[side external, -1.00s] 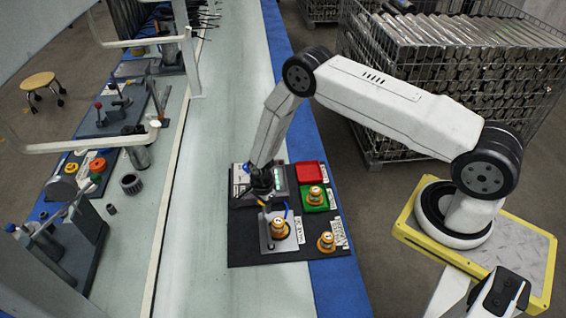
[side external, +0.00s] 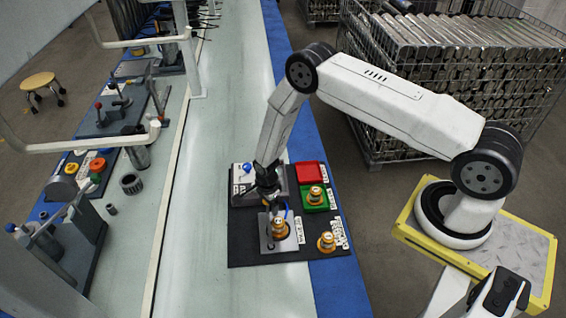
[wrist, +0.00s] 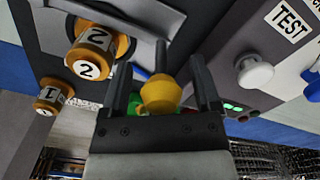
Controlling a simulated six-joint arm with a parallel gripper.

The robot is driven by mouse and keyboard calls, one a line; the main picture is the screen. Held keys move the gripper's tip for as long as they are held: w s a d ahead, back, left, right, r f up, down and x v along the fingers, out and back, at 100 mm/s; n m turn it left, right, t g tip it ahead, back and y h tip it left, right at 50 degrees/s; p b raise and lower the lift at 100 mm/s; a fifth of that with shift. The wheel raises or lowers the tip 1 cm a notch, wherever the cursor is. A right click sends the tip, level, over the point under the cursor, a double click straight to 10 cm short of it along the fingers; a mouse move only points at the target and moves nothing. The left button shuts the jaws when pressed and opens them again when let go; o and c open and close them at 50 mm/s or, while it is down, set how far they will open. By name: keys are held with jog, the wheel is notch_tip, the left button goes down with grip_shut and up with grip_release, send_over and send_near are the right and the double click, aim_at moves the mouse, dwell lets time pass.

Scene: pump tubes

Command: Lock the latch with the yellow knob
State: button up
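The yellow knob (wrist: 160,92) on a grey latch lever (wrist: 161,55) shows in the wrist view between my gripper's two dark fingers. My gripper (wrist: 162,88) is open, with a visible gap on each side of the knob. In the side view my gripper (side external: 268,190) is low over the grey plate (side external: 268,244), and I cannot make out the knob there. An orange tube marked 2 (wrist: 91,52) sits at the plate, left of the knob in the wrist view; it also shows in the side view (side external: 279,229).
A grey test box (side external: 282,174) with white and blue knobs is close by my gripper. Red (side external: 308,172) and green (side external: 315,206) trays lie to the right, the green one holding a tube. Another orange tube (side external: 326,242) stands on the black mat (side external: 246,256).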

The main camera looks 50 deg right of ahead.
jog(key=shift+r, duration=0.1)
jog(key=shift+r, duration=3.8)
jog(key=shift+r, duration=0.1)
jog(key=shift+r, duration=0.25)
jog(key=s+r+n+t, duration=0.1)
jog(key=s+r+n, duration=0.2)
jog(key=r+n, duration=0.35)
jog(key=s+r+n, duration=0.2)
jog(key=r+n, duration=0.2)
jog(key=r, duration=0.6)
jog(key=s+r+n+t, duration=0.1)
jog(key=s+r+n, duration=0.7)
jog(key=s+n, duration=0.2)
jog(key=shift+s+r+t, duration=0.25)
jog(key=shift+s+t, duration=0.05)
jog(key=shift+s, duration=0.2)
